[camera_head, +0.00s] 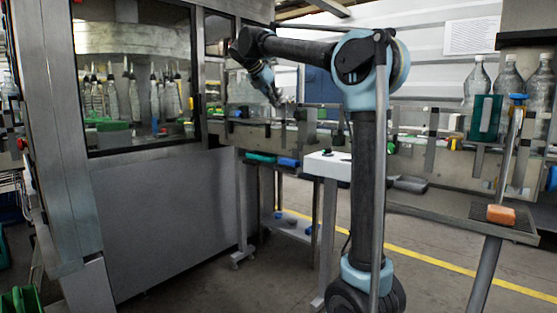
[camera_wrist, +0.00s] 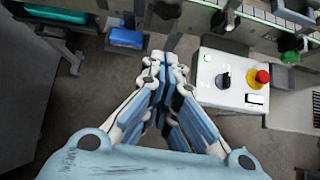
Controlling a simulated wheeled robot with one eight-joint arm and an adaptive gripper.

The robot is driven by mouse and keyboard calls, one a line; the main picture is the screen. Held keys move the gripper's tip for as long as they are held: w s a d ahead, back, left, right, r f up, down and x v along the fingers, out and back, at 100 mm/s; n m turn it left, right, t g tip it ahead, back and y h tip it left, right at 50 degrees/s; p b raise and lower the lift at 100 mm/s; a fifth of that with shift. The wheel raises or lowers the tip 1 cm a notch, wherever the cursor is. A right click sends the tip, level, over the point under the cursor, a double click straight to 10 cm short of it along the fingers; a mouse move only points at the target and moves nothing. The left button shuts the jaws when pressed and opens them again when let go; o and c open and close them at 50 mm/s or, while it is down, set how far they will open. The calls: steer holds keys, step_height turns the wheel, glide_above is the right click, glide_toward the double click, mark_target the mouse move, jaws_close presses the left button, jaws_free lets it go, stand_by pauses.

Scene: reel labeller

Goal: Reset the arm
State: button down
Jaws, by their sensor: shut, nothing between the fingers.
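My arm stands in the middle of the head view, its upper links bent over to the left. My gripper (camera_head: 279,100) hangs at the end, angled down in front of the machine's conveyor side. In the wrist view my gripper (camera_wrist: 163,62) has its blue-and-white fingers together at the tips, with nothing held between them. It hangs over the grey floor, to the left of a white control box (camera_wrist: 224,98) and apart from it in the picture. The box carries a black knob (camera_wrist: 222,79) and a red button (camera_wrist: 262,77). It also shows in the head view (camera_head: 330,166).
A large metal machine (camera_head: 180,220) with a window fills the left. A conveyor (camera_head: 262,135) runs behind my arm. Blue bins (camera_wrist: 126,38) sit on a cart left of the fingers. Clear bottles (camera_head: 508,85) and an orange block (camera_head: 501,214) are at right.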

steer(key=s+d+f+m+g+y, duration=0.2)
steer(key=s+d+f+m+g, duration=0.1)
steer(key=s+d+f+m, duration=1.4)
steer(key=s+d+f+m+y, duration=0.1)
steer(key=s+f+m, duration=0.2)
steer(key=s+f, duration=0.5)
steer(key=s+d+f+m+g+y, duration=0.1)
steer(key=s+f+m, duration=0.3)
steer(key=s+f, duration=0.5)
steer(key=s+d+f+m+y, duration=0.1)
steer(key=s+f+m, duration=0.2)
steer(key=s+f, duration=0.5)
step_height(320, 180, down, 6)
steer(key=shift+s+d+f+y, duration=0.15)
steer(key=shift+s+f+y, duration=0.15)
steer(key=shift+y, duration=0.1)
steer(key=shift+w+f, duration=0.15)
steer(key=shift+w, duration=0.3)
